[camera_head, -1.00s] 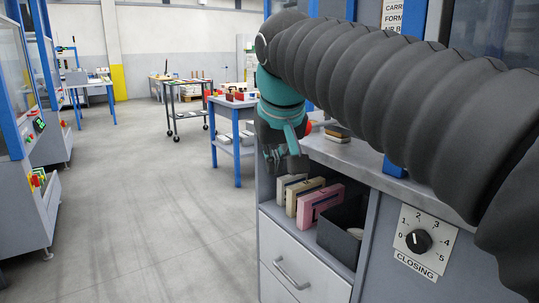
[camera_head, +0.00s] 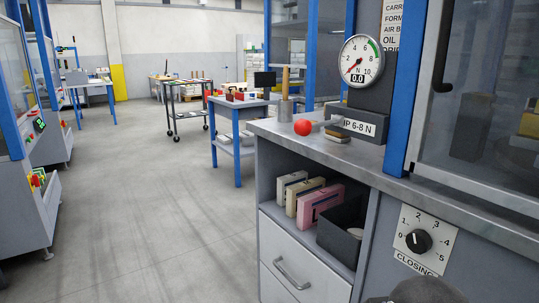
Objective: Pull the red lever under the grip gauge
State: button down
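The grip gauge (camera_head: 361,61) is a round white dial with a green arc, mounted at the back of the grey counter. Its red needle points to the lower left and its small display reads 0.0. Below it is a plate (camera_head: 358,126) whose visible text reads "IP 6-8 N". The red lever knob (camera_head: 303,127) is a round ball at the counter's left part, with a grey bar behind it toward the gauge's base. My gripper is not in view. Only a dark rounded part of my arm shows at the bottom edge.
A metal cup (camera_head: 285,110) with a wooden stick stands left of the knob. Blue posts (camera_head: 407,91) and a glass panel frame the right side. A shelf below holds boxes (camera_head: 319,203) and a black bin. A dial marked CLOSING (camera_head: 418,241) sits at 0. Floor at left is clear.

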aim_at(302, 127)
jog(key=u, duration=0.95)
jog(key=k, duration=0.65)
jog(key=z, duration=0.4)
